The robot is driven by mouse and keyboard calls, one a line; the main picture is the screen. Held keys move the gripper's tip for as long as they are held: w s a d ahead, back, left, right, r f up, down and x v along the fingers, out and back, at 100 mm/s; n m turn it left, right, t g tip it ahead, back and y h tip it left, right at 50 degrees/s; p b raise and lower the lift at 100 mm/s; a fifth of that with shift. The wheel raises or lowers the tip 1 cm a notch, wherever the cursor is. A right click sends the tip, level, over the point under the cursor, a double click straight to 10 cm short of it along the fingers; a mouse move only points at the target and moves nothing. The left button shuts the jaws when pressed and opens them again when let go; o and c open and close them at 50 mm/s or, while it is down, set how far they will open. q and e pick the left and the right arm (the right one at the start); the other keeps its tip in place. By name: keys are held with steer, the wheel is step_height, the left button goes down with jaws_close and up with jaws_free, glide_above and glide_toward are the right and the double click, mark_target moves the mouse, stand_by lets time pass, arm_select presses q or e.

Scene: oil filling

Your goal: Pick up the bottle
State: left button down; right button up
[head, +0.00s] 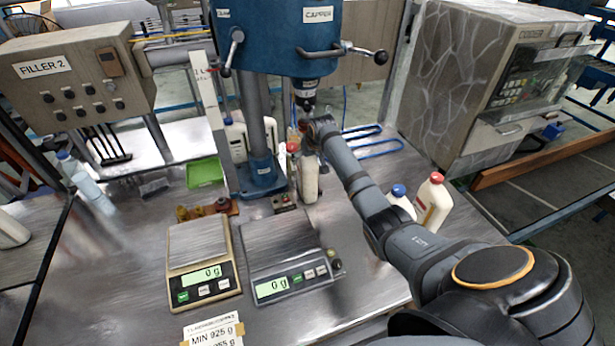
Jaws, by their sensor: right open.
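A cream bottle (309,182) stands upright beside the blue capper column, below the capper head. Its top is partly hidden behind my right wrist. A red cap (293,147) shows just left of it; I cannot tell which bottle it belongs to. My right gripper (302,138) is at the far end of my right arm, at the height of the bottle tops, and is open. Its fingers are small and partly hidden, so I cannot tell whether they are around the bottle. My left gripper is not in view.
The blue capper (275,40) overhangs this spot. Two scales (206,289) (273,286) reading 0 g stand in front. A green tray (205,172) lies left; the coder (480,85) stands back right.

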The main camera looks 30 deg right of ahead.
steer(key=shift+s+r, duration=0.1)
steer(key=c, duration=1.7)
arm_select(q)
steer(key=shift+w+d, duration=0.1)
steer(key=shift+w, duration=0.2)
arm_select(e)
jaws_close()
steer(key=shift+r, duration=0.15)
